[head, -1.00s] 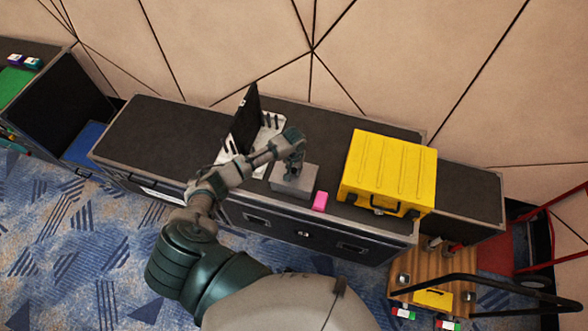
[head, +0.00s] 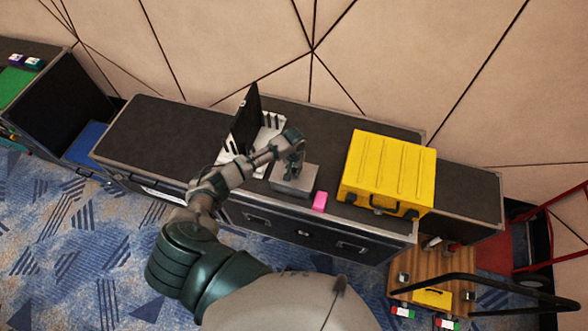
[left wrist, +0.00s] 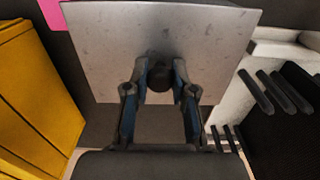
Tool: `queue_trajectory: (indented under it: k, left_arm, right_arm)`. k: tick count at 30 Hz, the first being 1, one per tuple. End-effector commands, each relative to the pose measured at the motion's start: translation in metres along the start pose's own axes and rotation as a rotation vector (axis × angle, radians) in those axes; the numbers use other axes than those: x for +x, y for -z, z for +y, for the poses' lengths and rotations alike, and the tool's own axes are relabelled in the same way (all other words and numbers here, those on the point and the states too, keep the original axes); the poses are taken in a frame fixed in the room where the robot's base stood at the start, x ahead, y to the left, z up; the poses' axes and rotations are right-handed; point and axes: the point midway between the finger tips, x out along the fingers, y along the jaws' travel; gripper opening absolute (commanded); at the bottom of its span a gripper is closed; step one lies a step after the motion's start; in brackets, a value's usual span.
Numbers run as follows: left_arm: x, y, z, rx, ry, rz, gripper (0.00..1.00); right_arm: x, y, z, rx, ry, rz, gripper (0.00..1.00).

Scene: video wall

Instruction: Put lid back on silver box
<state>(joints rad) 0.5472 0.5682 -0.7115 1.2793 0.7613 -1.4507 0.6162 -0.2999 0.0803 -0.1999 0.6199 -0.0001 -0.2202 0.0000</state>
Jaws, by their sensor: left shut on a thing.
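The silver box (head: 290,188) stands on the black case top, between the white rack and the yellow case. My left gripper (head: 294,167) is directly over it, pointing down. In the left wrist view my left gripper (left wrist: 160,78) is shut on the dark round knob of the flat silver lid (left wrist: 215,45). The lid covers the view of the box's inside. I cannot tell whether it rests fully on the box or sits slightly above it. My right gripper is not in view.
A pink block (head: 320,201) lies just right of the box, near the front edge. The yellow case (head: 388,170) stands further right. A white rack (head: 268,132) with a dark upright panel (head: 246,118) is behind left. The black case top (head: 150,135) is clear at left.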

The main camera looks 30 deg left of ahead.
Motion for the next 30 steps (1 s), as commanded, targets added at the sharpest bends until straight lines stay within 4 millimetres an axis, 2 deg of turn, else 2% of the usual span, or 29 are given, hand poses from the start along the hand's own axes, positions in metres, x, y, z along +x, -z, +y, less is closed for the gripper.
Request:
queue_trajectory:
  k: [30]
  left_arm:
    - [0.0034, -0.0001, 0.0007, 0.000, -0.001, 0.000, 0.00]
  right_arm:
    - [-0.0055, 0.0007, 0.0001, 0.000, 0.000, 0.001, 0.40]
